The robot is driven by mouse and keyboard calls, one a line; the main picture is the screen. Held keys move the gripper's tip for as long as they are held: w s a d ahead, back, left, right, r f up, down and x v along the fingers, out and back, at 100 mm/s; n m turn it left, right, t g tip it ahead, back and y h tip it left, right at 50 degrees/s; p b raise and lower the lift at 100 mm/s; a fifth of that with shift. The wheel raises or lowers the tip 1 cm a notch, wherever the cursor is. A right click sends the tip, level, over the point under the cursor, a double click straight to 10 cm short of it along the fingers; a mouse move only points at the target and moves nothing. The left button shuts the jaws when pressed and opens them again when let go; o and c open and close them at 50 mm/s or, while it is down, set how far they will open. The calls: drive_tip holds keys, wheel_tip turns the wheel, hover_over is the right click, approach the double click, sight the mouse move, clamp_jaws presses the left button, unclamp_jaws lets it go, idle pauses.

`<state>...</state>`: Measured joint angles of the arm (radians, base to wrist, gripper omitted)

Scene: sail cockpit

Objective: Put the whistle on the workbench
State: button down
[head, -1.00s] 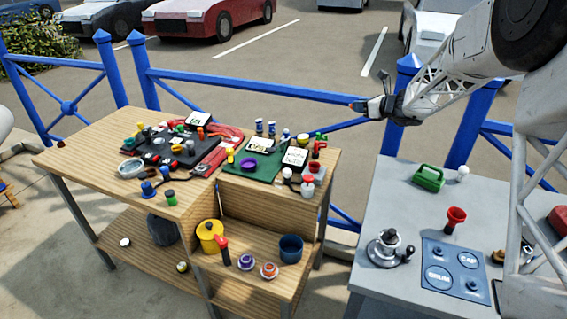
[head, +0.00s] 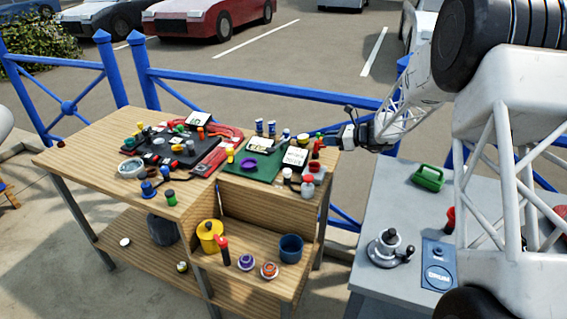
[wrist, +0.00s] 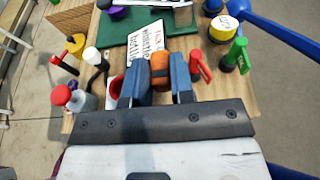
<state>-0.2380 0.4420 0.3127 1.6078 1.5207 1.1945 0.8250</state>
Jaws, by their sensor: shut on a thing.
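My gripper (head: 330,138) is at the right end of the wooden workbench (head: 97,140), by its back right corner. In the wrist view my gripper (wrist: 159,75) has its two blue-grey fingers shut on an orange, rounded piece, which I take as the whistle (wrist: 160,66). The fingers hide its sides, and I cannot make it out in the head view. The wrist view shows the workbench top (wrist: 205,75) below and ahead of the fingers. I cannot tell how high the whistle is above it.
A white printed card (wrist: 146,48) and a green mat (wrist: 185,20) lie ahead. A red-handled item (wrist: 201,66), a green item (wrist: 236,54) and a red-capped bottle (wrist: 77,97) stand close by. A grey counter (head: 385,195) is at right. Blue railing (head: 270,86) runs behind.

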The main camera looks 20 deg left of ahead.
drive_tip(key=shift+f, duration=3.1)
drive_tip(key=shift+f, duration=0.1)
drive_tip(key=shift+f, duration=1.8)
drive_tip(key=shift+f, duration=0.1)
drive_tip(key=c, duration=1.3)
unclamp_jaws()
drive_tip(key=shift+o, duration=0.2)
